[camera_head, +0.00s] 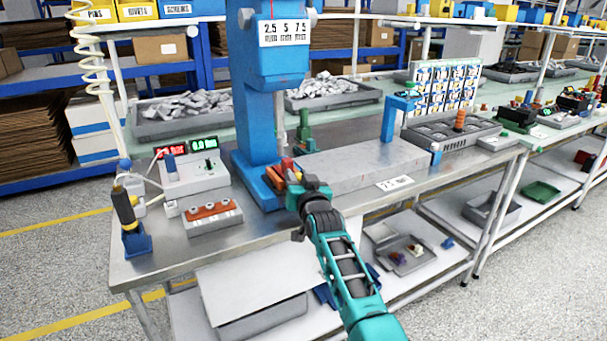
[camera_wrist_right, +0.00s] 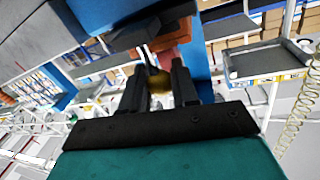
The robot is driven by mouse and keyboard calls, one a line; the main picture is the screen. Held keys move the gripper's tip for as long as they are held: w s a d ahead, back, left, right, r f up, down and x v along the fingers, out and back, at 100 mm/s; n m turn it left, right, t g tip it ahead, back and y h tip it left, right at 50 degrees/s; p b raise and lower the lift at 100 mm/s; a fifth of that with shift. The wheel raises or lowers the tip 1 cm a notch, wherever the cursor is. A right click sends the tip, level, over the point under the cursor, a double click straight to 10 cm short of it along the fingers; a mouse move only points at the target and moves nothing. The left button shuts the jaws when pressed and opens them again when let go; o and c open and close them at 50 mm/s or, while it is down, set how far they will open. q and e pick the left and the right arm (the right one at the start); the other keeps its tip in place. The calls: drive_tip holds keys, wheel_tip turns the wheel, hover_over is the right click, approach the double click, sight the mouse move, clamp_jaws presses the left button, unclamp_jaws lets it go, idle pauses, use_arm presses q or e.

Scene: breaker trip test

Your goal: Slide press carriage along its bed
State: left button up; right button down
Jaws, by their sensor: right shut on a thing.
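The blue press (camera_head: 254,120) stands on the steel bench with a scale plate on its head. A red-orange part (camera_head: 287,165), seemingly the press carriage, sits at the press foot, beside the long grey bed (camera_head: 360,160). My right gripper (camera_head: 291,182) is at this part, its fingertips mostly hidden by my own wrist. In the right wrist view the fingers (camera_wrist_right: 160,88) are closed around a small yellowish piece (camera_wrist_right: 158,84), just in front of the orange-red part (camera_wrist_right: 172,52). How this piece joins the carriage is not clear. My left gripper is not in view.
A grey block with orange top (camera_head: 213,214) and a box with lit displays (camera_head: 192,172) stand left of the press. A blue-based tool holder (camera_head: 136,240) is at the left corner. Scrap trays (camera_head: 182,117) lie behind. Bench top right of the bed has a low tray (camera_head: 450,132).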

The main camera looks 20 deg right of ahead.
drive_tip(key=shift+a+f, duration=0.1)
drive_tip(key=shift+a, duration=0.2)
drive_tip(key=c, duration=0.9)
unclamp_jaws()
drive_tip(key=shift+s, duration=0.1)
drive_tip(key=s+p, duration=0.1)
drive_tip(key=s, duration=0.6)
drive_tip(key=shift+s+a, duration=0.15)
drive_tip(key=shift+a, duration=0.3)
